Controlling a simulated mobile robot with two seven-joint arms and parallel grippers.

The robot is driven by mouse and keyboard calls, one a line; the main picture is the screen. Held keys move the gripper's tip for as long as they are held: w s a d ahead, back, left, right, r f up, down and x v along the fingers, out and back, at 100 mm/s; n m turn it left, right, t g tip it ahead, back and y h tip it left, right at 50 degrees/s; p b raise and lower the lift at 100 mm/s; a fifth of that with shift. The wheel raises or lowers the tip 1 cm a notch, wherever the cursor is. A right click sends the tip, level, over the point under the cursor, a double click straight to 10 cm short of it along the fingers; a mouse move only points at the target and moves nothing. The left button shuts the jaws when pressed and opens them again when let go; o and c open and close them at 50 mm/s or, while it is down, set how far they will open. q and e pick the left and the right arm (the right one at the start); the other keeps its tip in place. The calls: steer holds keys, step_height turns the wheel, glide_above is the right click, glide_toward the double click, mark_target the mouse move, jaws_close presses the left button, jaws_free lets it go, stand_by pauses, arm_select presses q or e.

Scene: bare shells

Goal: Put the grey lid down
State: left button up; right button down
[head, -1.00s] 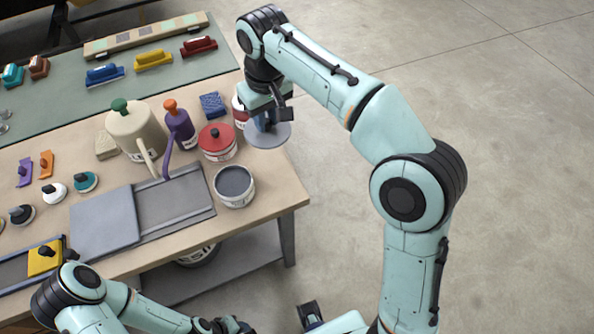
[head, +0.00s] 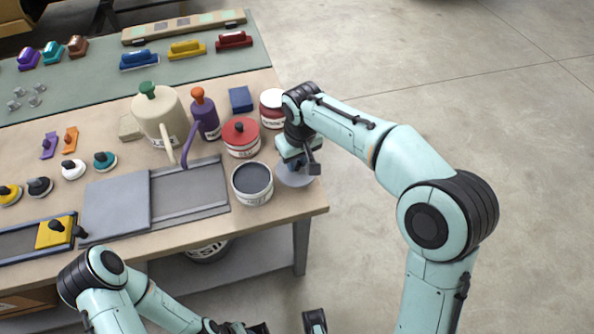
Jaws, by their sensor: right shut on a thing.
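The grey lid (head: 294,178) is a round disc with a knob, at the right part of the wooden table near its right edge. My right gripper (head: 293,163) is shut on its knob from above and hides most of the knob. I cannot tell whether the lid touches the table top. The open tin with dark grey contents (head: 252,184) stands just left of the lid. My left arm is at the bottom left, and its gripper (head: 262,329) is cut off by the bottom edge of the view, its fingers unclear.
A tin with a red lid (head: 241,137) and a red-and-white tin (head: 271,108) stand behind the lid. A purple can (head: 204,115) and a cream can (head: 160,118) are further left. A grey panel (head: 115,206) lies at the front. The table's right edge (head: 318,199) is close.

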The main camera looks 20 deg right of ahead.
mark_target(297, 168)
steer(key=shift+f+b, duration=0.3)
steer(key=shift+f, duration=1.9)
steer(key=shift+f, duration=0.2)
steer(key=c, duration=1)
jaws_free()
steer(key=shift+o, duration=0.2)
steer(key=shift+r, duration=0.15)
step_height(297, 168, up, 12)
steer(key=s+p, duration=0.1)
steer(key=p, duration=0.1)
steer(key=shift+s+d, duration=0.2)
